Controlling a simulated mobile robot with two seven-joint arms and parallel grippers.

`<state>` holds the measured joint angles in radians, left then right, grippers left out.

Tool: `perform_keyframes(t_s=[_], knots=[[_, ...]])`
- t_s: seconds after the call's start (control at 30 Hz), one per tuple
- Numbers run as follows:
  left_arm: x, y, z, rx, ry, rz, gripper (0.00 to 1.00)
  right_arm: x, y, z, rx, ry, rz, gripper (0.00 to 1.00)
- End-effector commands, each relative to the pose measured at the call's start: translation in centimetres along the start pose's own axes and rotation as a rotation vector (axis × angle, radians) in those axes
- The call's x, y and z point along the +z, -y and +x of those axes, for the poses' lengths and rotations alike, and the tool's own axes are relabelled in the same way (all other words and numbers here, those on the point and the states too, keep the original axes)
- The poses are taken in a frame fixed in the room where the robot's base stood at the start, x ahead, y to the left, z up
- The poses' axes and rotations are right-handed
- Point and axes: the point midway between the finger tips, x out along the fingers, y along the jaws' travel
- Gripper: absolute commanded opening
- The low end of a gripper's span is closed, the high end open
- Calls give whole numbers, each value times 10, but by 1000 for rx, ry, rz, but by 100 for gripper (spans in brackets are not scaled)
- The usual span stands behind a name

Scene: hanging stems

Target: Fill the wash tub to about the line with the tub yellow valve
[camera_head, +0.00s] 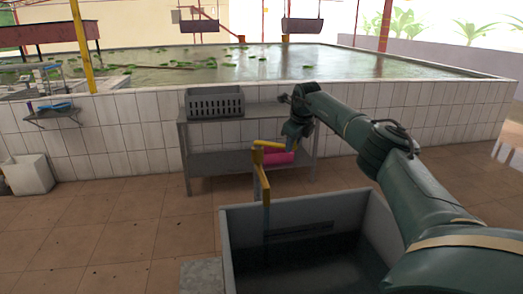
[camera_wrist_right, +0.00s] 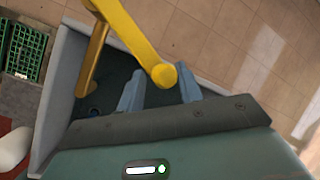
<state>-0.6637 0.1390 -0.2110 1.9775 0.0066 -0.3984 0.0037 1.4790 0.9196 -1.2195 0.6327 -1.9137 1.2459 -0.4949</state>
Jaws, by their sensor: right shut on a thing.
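The grey wash tub (camera_head: 226,240) stands on the floor at the bottom centre of the head view; its wall also shows in the right wrist view (camera_wrist_right: 60,75). A dark strip runs along its inner far wall. I cannot tell the water level inside. The yellow valve (camera_head: 263,183) rises at the tub's far side, with a yellow lever (camera_head: 268,145) on top. My right gripper (camera_head: 289,147) is at the lever's free end. In the right wrist view, the round end of the lever (camera_wrist_right: 163,76) sits between the fingers (camera_wrist_right: 160,92). My left gripper is out of view.
A metal shelf (camera_head: 200,160) behind the tub holds a grey crate (camera_head: 215,102) and a pink item (camera_head: 278,158). A white-tiled pond wall (camera_head: 130,135) runs behind. A white bin (camera_head: 29,175) stands far left. The tiled floor left of the tub is clear.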

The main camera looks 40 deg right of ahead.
Motion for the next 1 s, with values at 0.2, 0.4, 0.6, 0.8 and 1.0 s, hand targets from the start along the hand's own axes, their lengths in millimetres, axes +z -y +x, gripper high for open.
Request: perform_keyframes(t_s=[0.2, 0.4, 0.6, 0.8, 1.0], knots=[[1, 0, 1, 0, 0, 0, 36, -5, 0, 1, -7, -10, 2, 16], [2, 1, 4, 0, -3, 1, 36, -8, -20, -6, -5, -8, -1, 13], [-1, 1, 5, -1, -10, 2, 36, -9, -36, -11, -2, -8, -2, 11], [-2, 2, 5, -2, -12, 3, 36, -8, -40, -12, -1, -6, -2, 10], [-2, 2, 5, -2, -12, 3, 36, -6, -42, -13, 1, -4, -5, 10]])
